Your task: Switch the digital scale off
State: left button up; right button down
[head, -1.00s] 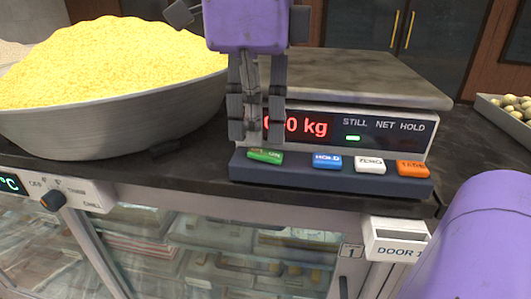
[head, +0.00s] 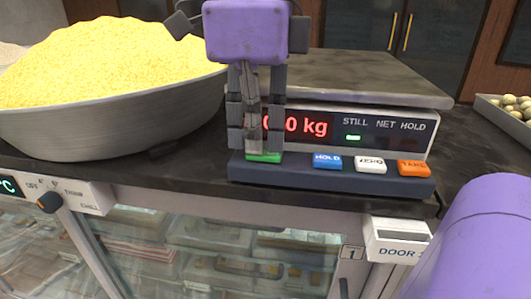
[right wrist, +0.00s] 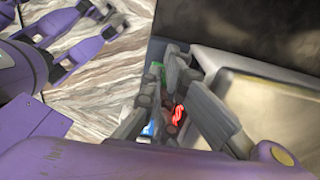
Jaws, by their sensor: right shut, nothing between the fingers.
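The digital scale (head: 330,185) stands on the dark counter with a flat metal pan (head: 370,75). Its red display (head: 318,128) is lit and reads kg, with some digits hidden behind my fingers. A small green light shows under STILL. My right gripper (head: 255,150) is shut and empty, pointing down, with its fingertips over the green button (head: 264,158). The fingers hide much of that button; I cannot tell whether they press it. The green button also shows beside the fingers in the right wrist view (right wrist: 158,72).
Blue HOLD (head: 327,160), white ZERO (head: 370,165) and orange TARE (head: 413,168) buttons sit right of the green one. A large bowl of yellow grains (head: 100,125) stands close on the left. A tray of round sweets (head: 515,107) is at right. A glass-fronted case lies below.

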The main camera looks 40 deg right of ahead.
jog(key=shift+r+p, duration=0.3)
jog(key=shift+r, duration=0.5)
jog(key=shift+r+p, duration=0.45)
jog(key=shift+r, duration=2.1)
pick_arm(q)
jog(key=w+r, duration=0.1)
jog(key=r, duration=0.1)
jog(key=shift+w+r+t, duration=0.3)
jog(key=shift+w+r, duration=0.1)
pick_arm(e)
jog(key=shift+r, duration=0.1)
pick_arm(q)
jog(key=shift+w, duration=0.1)
